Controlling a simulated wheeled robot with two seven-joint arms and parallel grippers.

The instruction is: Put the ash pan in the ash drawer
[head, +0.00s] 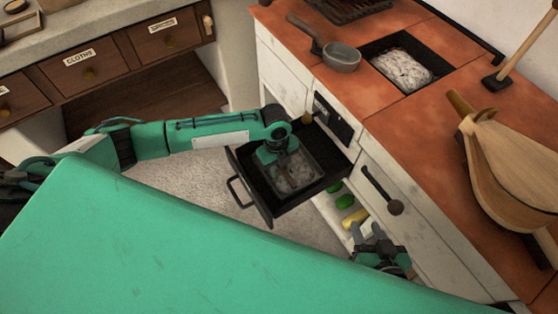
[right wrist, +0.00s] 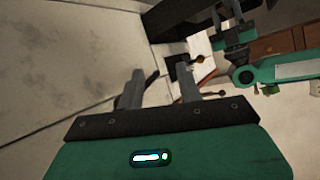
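The ash drawer (head: 262,203) is black and pulled out from the white stove front, with its handle toward the left. The ash pan (head: 318,172), a dark square tray with grey ash in it, sits within the drawer's walls. Whether it rests fully on the drawer floor is hard to see. My left gripper (head: 290,177) points down over the middle of the pan. Its fingertips are dark against the pan, so its grip is unclear. My right gripper (head: 365,232) is beside the lower stove front, apart from the drawer. In the right wrist view its fingers (right wrist: 158,88) are spread and empty.
The red-brown top holds a small pan (head: 341,57), an ash-filled opening (head: 402,68) and wooden bellows (head: 515,165). A dark lever with a knob (head: 382,191) juts from the front. Green items (head: 345,201) lie below the drawer. Floor shows left of it.

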